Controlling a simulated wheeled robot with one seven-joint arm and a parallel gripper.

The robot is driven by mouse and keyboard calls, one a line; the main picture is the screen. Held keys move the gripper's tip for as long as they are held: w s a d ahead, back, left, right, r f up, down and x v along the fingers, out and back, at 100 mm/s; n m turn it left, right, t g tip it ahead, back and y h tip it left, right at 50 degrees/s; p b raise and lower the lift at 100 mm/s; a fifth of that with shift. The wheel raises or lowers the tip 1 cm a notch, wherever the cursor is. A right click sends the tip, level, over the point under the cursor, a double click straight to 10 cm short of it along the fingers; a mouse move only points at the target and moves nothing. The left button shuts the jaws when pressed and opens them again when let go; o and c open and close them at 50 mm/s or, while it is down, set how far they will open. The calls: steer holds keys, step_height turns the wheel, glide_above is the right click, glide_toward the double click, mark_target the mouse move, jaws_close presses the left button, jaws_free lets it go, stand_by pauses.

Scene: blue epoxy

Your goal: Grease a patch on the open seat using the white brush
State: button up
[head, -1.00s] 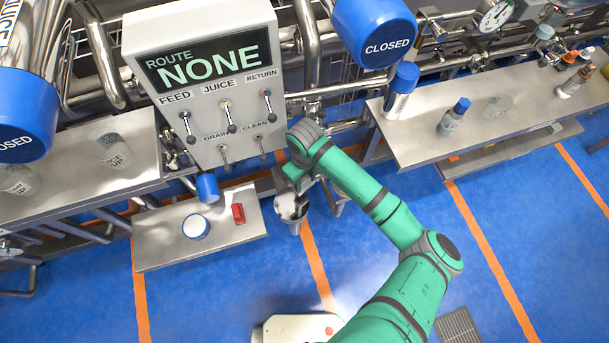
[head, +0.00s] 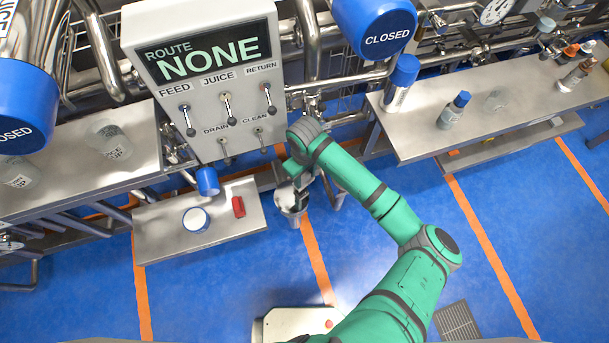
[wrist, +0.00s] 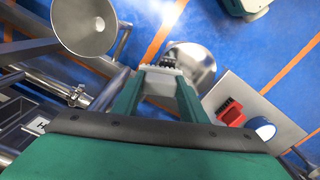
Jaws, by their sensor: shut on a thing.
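My gripper (wrist: 160,82) is shut on a small white brush (wrist: 166,60) with dark bristles, in the wrist view. In the head view my gripper (head: 300,192) is partly hidden by its own arm. A grey metal cup-shaped opening (wrist: 197,66), perhaps the open seat, lies right beyond the brush and also shows in the head view (head: 287,202). I cannot tell whether the bristles touch it. A second round metal opening (wrist: 84,26) is at the upper left of the wrist view. No grease patch can be made out.
A low steel shelf (head: 160,244) holds a red brush (head: 238,207) and a white, blue-rimmed pot (head: 195,219). A blue cylinder (head: 208,181) is at its back edge. The control panel (head: 200,80) stands behind, reading NONE. A bench (head: 420,145) with bottles is at right.

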steer(key=shift+w+f, duration=0.15)
steer(key=shift+f, duration=0.45)
steer(key=shift+f, duration=0.15)
steer(key=shift+a+f, duration=0.1)
steer(key=shift+f, duration=0.15)
